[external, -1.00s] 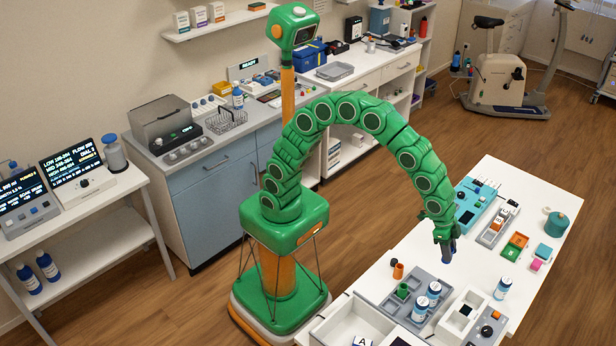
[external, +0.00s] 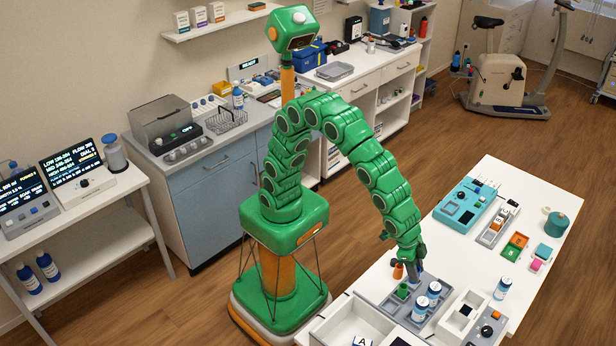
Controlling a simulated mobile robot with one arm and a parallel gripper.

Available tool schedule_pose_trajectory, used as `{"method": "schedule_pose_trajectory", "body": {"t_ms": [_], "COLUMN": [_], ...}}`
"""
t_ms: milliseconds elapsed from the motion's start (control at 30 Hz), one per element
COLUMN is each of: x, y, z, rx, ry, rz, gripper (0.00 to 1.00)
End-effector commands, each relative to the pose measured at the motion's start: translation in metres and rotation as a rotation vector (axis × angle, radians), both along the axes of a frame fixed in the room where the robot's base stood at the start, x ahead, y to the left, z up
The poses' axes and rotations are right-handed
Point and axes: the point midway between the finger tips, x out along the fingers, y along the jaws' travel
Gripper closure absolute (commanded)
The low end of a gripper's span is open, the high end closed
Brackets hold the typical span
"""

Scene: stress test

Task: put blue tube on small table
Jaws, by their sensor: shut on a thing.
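My gripper (external: 414,262) is shut on a blue-grey tube (external: 417,271), which hangs roughly upright below the fingers. The fingers hide its upper part. The tube is over the grey tray (external: 452,292) on the white table (external: 540,262) at the right, close to the orange cup and the green cup. I cannot tell whether the tube's lower end touches the tray. A smaller white table (external: 90,245) with a lower shelf stands at the left edge; I cannot tell which table the task means.
Around the tube stand an orange cup (external: 398,271), a green cup (external: 402,291) and white bottles with blue labels (external: 420,309). A white open box (external: 350,318) is at the near edge. A teal case (external: 466,203) and colourful small boxes lie farther right.

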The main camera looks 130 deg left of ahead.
Motion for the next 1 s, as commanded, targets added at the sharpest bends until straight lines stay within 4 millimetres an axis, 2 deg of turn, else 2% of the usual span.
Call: {"method": "schedule_pose_trajectory", "body": {"t_ms": [500, 733, 1000], "x": [-0.018, -0.023, -0.024], "y": [-0.055, -0.066, -0.068], "z": [-0.026, -0.031, -0.037], "rx": [0.001, -0.001, -0.001], "ry": [0.001, 0.001, 0.002], "rz": [0.451, 0.556, 0.573], "gripper": [1.0, 1.0, 1.0]}}
